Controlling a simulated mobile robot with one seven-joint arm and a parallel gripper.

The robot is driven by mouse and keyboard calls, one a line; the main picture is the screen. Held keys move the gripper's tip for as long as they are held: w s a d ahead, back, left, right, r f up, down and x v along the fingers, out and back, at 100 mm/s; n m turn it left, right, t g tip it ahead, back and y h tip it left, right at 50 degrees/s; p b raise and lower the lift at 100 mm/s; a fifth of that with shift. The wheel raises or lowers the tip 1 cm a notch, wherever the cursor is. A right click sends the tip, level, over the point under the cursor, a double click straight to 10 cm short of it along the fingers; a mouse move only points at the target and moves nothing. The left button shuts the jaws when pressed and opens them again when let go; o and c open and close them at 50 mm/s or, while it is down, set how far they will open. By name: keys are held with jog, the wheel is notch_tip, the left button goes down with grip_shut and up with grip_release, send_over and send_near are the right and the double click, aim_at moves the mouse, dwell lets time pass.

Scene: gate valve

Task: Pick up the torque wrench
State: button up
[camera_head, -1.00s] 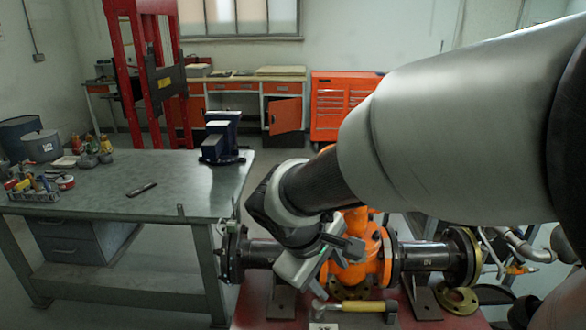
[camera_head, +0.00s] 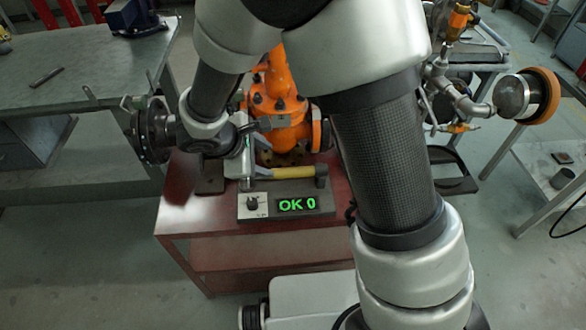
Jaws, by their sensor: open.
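A tool with a yellow handle (camera_head: 278,173) and a dark head at its right end lies across the red cart, behind a display box. It may be the torque wrench, but its shape is too small to be sure. My gripper (camera_head: 246,182) is open and points down at the left end of this tool. The arm and wrist partly cover that end, and I cannot tell whether the fingers touch it or stand around it.
The orange valve (camera_head: 281,108) with dark flanged pipe stands close behind the gripper. A green workbench (camera_head: 75,95) at left bears a dark bar (camera_head: 46,77). Floor at right front is clear.

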aim_at(285, 172)
jog(key=b+x, duration=0.2)
jog(key=x, duration=0.9)
jog(key=shift+f, duration=0.15)
jog(key=x, duration=0.3)
jog(key=b+x, duration=0.1)
jog(key=shift+s+a+f, duration=0.15)
jog(key=shift+s+f, duration=0.15)
jog(key=shift+f, duration=0.15)
jog(key=shift+w+f, duration=0.25)
jog(key=shift+f, duration=0.05)
grip_shut()
jog(key=shift+r, duration=0.15)
